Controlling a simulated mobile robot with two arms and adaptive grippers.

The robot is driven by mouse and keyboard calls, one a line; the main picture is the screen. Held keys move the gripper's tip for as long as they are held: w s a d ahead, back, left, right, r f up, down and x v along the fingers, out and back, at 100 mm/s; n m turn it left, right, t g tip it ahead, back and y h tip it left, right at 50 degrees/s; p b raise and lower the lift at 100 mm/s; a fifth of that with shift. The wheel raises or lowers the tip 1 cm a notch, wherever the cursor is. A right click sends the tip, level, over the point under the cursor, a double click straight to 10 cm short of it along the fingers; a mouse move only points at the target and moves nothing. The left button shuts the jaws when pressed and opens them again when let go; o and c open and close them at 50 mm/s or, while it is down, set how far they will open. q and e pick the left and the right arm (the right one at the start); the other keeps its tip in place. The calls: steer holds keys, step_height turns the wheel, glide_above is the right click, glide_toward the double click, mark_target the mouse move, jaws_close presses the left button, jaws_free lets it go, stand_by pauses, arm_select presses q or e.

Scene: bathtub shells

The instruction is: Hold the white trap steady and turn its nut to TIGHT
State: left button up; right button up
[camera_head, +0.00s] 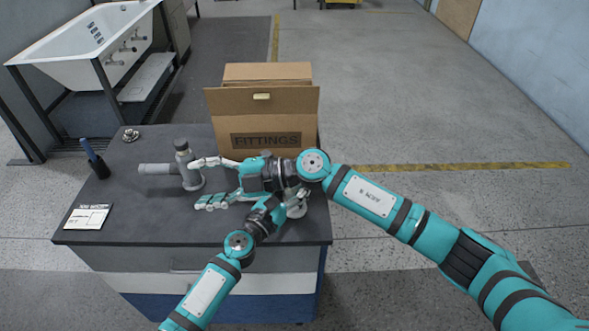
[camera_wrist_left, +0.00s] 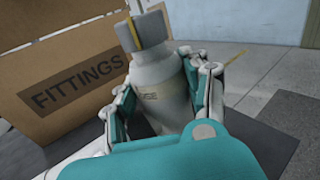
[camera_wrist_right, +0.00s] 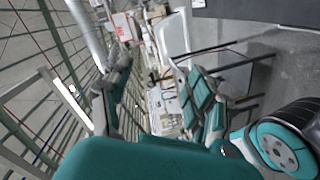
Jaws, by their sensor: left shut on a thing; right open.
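The white trap (camera_wrist_left: 158,85) stands roughly upright in the left wrist view, in front of the box, with a grey nut (camera_wrist_left: 150,30) at its top. A yellow and dark stripe runs down the nut. My left gripper (camera_wrist_left: 160,98) is shut on the trap's body, with a finger on each side. In the head view the left gripper (camera_head: 296,206) and trap are mostly hidden behind my right arm. My right gripper (camera_head: 206,182) is open and empty, fingers pointing left. The right wrist view shows its spread fingers (camera_wrist_right: 160,100) with nothing between them.
A grey trap with a side pipe (camera_head: 187,168) stands just left of the right fingertips. A cardboard FITTINGS box (camera_head: 262,110) stands behind.

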steer(key=w+d+f+m+t+h, duration=0.1)
steer(key=w+d+m+t+h, duration=0.25)
steer(key=d+m+t, duration=1.45)
steer(key=s+d+f+m+g+h, duration=0.2)
steer(key=s+d+f+m+h, duration=0.25)
steer(key=f+m, duration=0.2)
steer(key=shift+m+t+h, duration=0.3)
steer(key=shift+m+h, duration=0.15)
steer(key=shift+h, duration=0.15)
steer(key=x, duration=1.2)
steer(key=shift+w, duration=0.35)
